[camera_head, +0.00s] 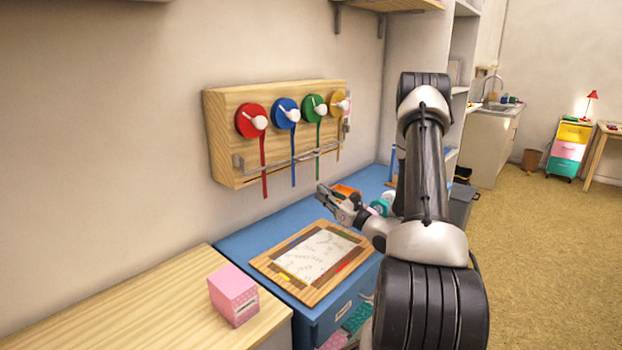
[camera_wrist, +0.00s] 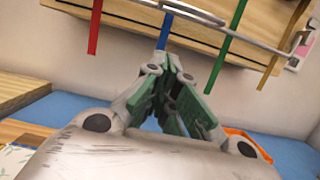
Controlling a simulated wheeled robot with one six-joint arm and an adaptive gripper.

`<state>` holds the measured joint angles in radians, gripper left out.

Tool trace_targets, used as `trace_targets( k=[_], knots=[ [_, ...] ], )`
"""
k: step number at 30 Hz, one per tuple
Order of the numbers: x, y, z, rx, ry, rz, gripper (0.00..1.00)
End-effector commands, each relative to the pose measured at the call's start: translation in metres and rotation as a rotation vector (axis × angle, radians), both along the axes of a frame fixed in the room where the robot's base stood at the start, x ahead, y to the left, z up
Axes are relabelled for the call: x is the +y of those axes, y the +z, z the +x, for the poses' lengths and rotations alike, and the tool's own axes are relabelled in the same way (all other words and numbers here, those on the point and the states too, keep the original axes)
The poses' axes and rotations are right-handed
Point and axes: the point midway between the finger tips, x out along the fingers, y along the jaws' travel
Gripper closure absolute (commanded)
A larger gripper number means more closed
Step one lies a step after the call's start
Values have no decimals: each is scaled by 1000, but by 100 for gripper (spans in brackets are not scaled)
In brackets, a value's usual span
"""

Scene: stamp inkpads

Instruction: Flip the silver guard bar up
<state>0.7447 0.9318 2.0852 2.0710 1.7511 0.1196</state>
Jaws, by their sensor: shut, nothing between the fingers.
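The silver guard bar (camera_head: 306,155) runs across the lower part of a wooden wall board (camera_head: 222,140), in front of the hanging ribbons. In the wrist view the bar (camera_wrist: 250,38) crosses the top right, above and beyond the fingers. My gripper (camera_head: 322,190) is shut and empty, below the bar and apart from it in the head view. In the wrist view my gripper (camera_wrist: 173,62) has its fingertips together near the blue ribbon's lower end (camera_wrist: 165,32). Whether the tips touch that ribbon is unclear.
The board carries red (camera_head: 249,120), blue (camera_head: 286,113), green (camera_head: 314,108) and yellow (camera_head: 339,102) reels with white handles. Below are a blue cabinet top (camera_head: 240,243), a wood-framed board (camera_head: 270,263) and an orange container (camera_head: 346,190). A pink box (camera_head: 232,293) stands front left.

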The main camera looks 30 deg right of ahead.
Motion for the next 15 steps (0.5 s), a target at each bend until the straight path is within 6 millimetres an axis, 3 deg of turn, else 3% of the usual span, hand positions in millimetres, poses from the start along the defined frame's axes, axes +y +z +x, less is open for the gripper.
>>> trace_targets(
  k=[5,15],
  knots=[
    [9,6,21,-3,5,-1,100],
    [34,23,87,-3,5,-1,100]
  ],
)
